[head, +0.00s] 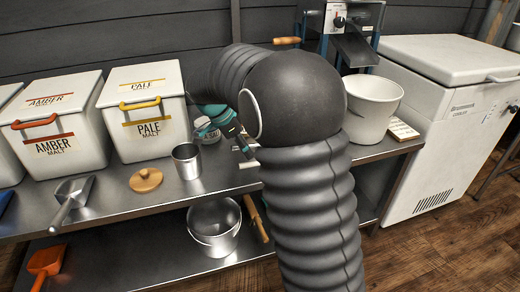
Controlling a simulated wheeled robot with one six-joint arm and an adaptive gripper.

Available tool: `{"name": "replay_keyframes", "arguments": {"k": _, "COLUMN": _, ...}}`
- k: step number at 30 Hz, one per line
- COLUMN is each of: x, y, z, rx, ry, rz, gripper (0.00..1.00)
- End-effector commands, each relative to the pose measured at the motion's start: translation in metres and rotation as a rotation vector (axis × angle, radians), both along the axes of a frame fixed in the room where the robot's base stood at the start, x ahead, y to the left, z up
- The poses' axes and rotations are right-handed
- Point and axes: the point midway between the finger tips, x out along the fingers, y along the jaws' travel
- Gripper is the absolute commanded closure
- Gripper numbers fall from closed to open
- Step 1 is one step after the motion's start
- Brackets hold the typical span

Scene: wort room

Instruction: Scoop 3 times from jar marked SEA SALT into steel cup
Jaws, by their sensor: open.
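The steel cup (187,163) stands upright on the steel bench, and its inside is too dark to read. Just behind it and to its right is a small pale jar (209,135), partly hidden by my gripper; I cannot read any SEA SALT label on it. My gripper (246,153), teal and dark, is open over the bench just right of the jar. I see nothing held in it, though my arm hides part of that area. A metal scoop (72,194) lies on the bench at the left. A round wooden lid with a knob (146,180) lies left of the cup.
White AMBER MALT (56,145) and PALE MALT (148,130) bins line the back left. A white bucket (371,105) stands right of my arm, beside a white chest (445,150). A steel pail (214,232) and an orange scoop (45,262) sit on the lower shelf.

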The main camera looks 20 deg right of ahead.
Motion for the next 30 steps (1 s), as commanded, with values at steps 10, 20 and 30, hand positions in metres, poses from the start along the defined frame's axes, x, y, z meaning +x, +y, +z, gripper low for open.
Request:
{"name": "replay_keyframes", "arguments": {"k": 10, "x": 0.0, "y": 0.0, "z": 0.001, "rx": 0.0, "ry": 0.0, "rz": 0.0, "gripper": 0.94}}
{"name": "replay_keyframes", "arguments": {"k": 20, "x": 0.0, "y": 0.0, "z": 0.004, "rx": 0.0, "ry": -0.001, "rz": 0.0, "gripper": 1.0}}
{"name": "replay_keyframes", "arguments": {"k": 30, "x": 0.0, "y": 0.0, "z": 0.027, "rx": 0.0, "ry": 0.0, "rz": 0.0, "gripper": 1.0}}
